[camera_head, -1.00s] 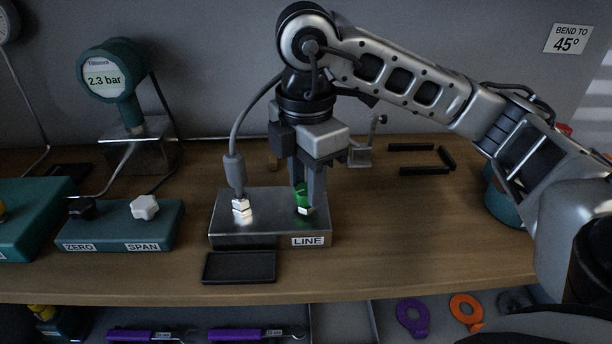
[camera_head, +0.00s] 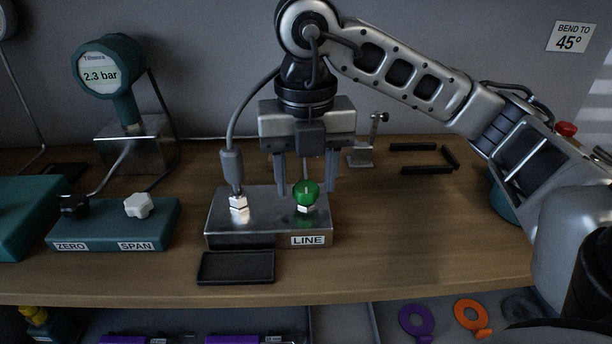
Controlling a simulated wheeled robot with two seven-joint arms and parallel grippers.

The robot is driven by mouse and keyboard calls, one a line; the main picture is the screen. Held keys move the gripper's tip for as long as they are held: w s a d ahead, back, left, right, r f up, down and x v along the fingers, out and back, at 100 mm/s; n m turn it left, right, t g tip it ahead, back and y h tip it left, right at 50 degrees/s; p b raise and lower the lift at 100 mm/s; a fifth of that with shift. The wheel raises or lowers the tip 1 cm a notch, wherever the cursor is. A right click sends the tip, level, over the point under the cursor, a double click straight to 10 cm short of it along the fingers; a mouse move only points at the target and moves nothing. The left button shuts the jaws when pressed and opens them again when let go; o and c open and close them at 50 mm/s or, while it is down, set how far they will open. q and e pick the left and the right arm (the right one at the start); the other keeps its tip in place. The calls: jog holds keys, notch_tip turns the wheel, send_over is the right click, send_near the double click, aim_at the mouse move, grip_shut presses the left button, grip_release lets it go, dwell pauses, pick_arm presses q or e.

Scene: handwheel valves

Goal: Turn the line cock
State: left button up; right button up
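The line cock (camera_head: 306,194) has a round green handle on a white hex fitting. It stands on the right part of a metal block (camera_head: 222,225) with a LINE label (camera_head: 308,240) on its front. My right gripper (camera_head: 307,188) points down over the block with its fingers spread wide. One finger is left of the green handle and the other is right of it, with visible gaps on both sides. The gripper holds nothing. My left gripper does not show.
A hose fitting (camera_head: 238,203) stands on the block's left part, its cable running up behind my arm. A teal box (camera_head: 110,232) with ZERO and SPAN knobs stands left, below a gauge reading 2.3 bar (camera_head: 102,76). A black tray (camera_head: 236,267) lies in front. Black bars lie back right.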

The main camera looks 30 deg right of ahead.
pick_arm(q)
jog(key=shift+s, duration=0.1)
pick_arm(e)
jog(key=shift+r, duration=0.1)
notch_tip(320, 180, up, 6)
jog(key=p, duration=0.5)
jog(key=shift+p, duration=0.35)
pick_arm(q)
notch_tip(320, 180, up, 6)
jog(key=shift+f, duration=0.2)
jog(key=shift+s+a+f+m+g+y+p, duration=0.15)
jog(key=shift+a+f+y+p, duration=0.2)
jog(key=shift+p, duration=0.8)
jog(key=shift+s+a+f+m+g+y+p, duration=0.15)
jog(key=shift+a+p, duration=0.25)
jog(key=shift+p, duration=0.7)
pick_arm(e)
notch_tip(320, 180, up, 16)
